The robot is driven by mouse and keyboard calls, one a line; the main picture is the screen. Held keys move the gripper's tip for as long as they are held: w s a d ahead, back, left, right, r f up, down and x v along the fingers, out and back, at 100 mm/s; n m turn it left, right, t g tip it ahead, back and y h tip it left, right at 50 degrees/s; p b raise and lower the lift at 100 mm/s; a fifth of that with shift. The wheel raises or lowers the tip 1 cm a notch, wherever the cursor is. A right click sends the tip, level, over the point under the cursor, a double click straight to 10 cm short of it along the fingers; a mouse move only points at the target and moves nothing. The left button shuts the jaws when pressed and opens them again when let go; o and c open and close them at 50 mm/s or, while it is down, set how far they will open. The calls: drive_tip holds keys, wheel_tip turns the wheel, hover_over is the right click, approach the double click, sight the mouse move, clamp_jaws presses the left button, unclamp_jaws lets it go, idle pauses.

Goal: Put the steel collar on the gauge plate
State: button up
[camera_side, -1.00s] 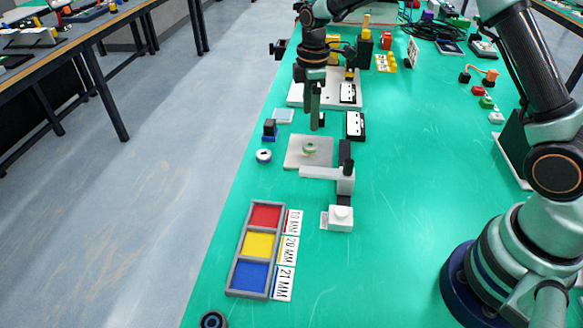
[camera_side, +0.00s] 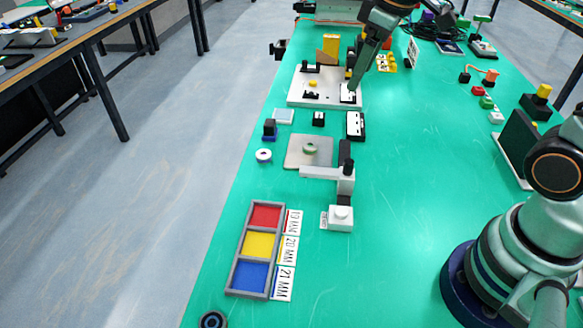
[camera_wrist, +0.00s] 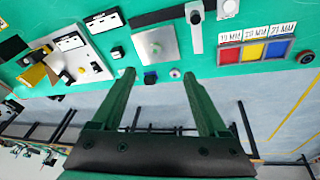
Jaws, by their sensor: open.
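The grey gauge plate (camera_side: 292,158) lies flat on the green bench in the side view; it also shows in the wrist view (camera_wrist: 165,33). In the side view, the gripper (camera_side: 353,87) is raised behind and right of the plate, apart from the collar.
A pale ring (camera_side: 263,156) and a blue-black block (camera_side: 269,129) stand left of the plate. A grey gauge arm (camera_side: 320,173) reaches along its front edge. A three-colour tray (camera_side: 249,232) lies in front. A pale fixture board (camera_side: 300,97) is behind.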

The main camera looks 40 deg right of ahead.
drive_tip(key=s+m+t, duration=0.2)
drive_tip(key=s+m, duration=0.2)
drive_tip(key=s, duration=0.4)
drive_tip(key=shift+s+d+f+m, duration=0.25)
drive_tip(key=shift+f+m, duration=0.05)
drive_tip(key=shift+m, duration=0.1)
